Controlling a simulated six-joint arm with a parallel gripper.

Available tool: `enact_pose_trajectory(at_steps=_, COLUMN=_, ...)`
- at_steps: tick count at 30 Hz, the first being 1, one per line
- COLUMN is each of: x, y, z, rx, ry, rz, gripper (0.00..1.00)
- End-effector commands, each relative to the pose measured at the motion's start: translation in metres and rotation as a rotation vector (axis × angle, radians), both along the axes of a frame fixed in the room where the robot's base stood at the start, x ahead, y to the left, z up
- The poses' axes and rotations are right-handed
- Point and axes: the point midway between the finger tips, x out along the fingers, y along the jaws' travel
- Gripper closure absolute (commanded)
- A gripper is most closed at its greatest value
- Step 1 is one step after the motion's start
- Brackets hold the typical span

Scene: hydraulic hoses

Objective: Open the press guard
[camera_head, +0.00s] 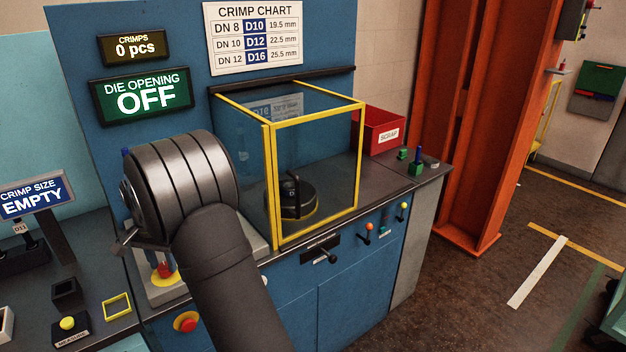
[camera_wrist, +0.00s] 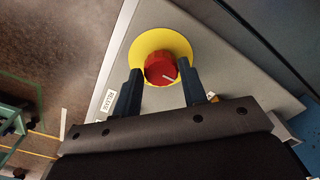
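The press guard (camera_head: 318,170) is a clear box with a yellow frame on the blue press. Its front panel is down, and a dark round die part (camera_head: 292,200) shows inside. My gripper (camera_wrist: 161,72) points down over a red knob (camera_wrist: 160,67) on a yellow disc, left of the guard. The fingers are apart, one on each side of the knob; I cannot tell whether they touch it. A label that seems to read RELEASE (camera_wrist: 108,104) lies beside the disc.
Below the guard are a black lever (camera_head: 326,256), an orange-tipped lever (camera_head: 367,228) and a yellow-tipped lever (camera_head: 403,207). A red scrap bin (camera_head: 376,132) stands right of the guard. A red button (camera_head: 186,322) is on the front. Displays read OFF and EMPTY.

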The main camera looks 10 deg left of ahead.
Motion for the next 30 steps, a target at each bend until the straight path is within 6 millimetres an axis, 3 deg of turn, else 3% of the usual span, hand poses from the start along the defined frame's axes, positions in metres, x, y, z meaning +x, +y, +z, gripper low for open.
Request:
enact_pose_trajectory(at_steps=2, x=-0.003, y=-0.006, z=0.025, rx=0.030, ry=-0.003, rz=0.046, gripper=0.68)
enact_pose_trajectory(at_steps=7, x=0.013, y=-0.062, z=0.014, rx=0.095, ry=0.171, rz=-0.153, gripper=0.68)
enact_pose_trajectory(at_steps=14, x=0.027, y=-0.135, z=0.015, rx=0.256, ry=0.416, rz=-0.477, gripper=0.68)
enact_pose_trajectory(at_steps=20, x=0.041, y=-0.197, z=0.029, rx=0.467, ry=0.615, rz=-0.776, gripper=0.68)
enact_pose_trajectory(at_steps=30, x=0.074, y=-0.309, z=0.073, rx=0.961, ry=0.844, rz=-1.251, gripper=0.68)
